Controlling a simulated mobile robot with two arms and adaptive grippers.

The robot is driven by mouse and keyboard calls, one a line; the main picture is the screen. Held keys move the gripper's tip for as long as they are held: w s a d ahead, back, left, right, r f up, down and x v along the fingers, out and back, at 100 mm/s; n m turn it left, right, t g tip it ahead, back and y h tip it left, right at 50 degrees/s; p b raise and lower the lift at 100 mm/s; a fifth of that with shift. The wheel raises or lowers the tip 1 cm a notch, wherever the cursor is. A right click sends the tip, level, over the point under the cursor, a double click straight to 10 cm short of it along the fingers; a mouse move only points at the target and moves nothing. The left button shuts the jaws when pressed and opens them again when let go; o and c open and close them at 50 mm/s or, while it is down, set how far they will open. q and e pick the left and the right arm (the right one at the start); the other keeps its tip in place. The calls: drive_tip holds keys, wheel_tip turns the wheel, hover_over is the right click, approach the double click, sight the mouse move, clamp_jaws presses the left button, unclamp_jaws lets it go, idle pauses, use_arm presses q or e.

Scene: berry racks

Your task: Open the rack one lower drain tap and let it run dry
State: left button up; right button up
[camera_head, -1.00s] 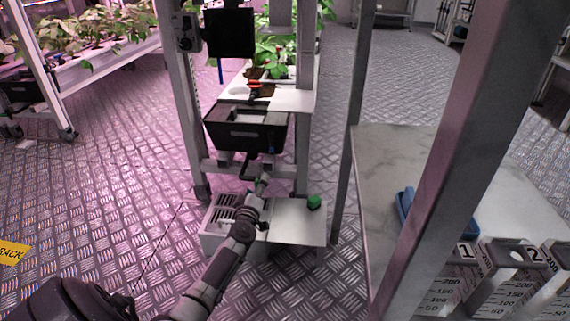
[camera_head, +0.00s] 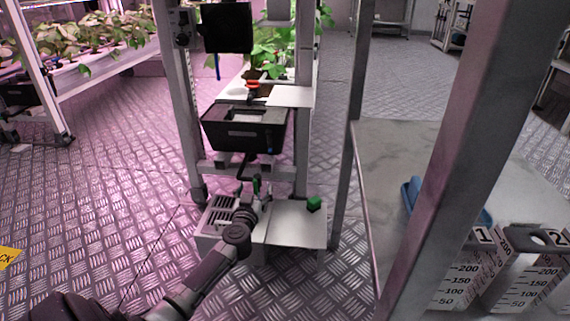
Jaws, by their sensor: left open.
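The rack (camera_head: 187,120) stands ahead, with a black tub (camera_head: 245,138) hung on its front. Below the tub, a dark drain pipe (camera_head: 243,168) runs down to a small green lever (camera_head: 256,186), which looks like the lower drain tap. My left gripper (camera_head: 252,203) is open just in front of and below this lever, above the white floor box. Its fingers are small and dark here, so I cannot tell whether they touch the lever. The lever looks roughly upright. The tap's outlet is hidden behind the gripper. My right gripper is not in view.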

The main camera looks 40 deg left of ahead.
use_arm(q)
drive_tip(key=p+v, duration=0.7)
drive_tip(key=v, duration=0.6)
drive_tip(key=d+r+t+p, duration=0.2)
drive_tip(key=d+r, duration=0.3)
drive_tip(key=r, duration=0.3)
drive_tip(key=s+d+r+t+p, duration=0.1)
drive_tip(key=d+r+t+p, duration=0.2)
drive_tip(key=r, duration=0.6)
drive_tip(key=s+d+r+t+h+p, duration=0.1)
drive_tip(key=d+r+t+p, duration=0.1)
drive_tip(key=d+r, duration=0.5)
wheel_tip(320, 180, up, 2)
drive_tip(key=shift+s+r+p, duration=0.25)
drive_tip(key=shift+p, duration=0.05)
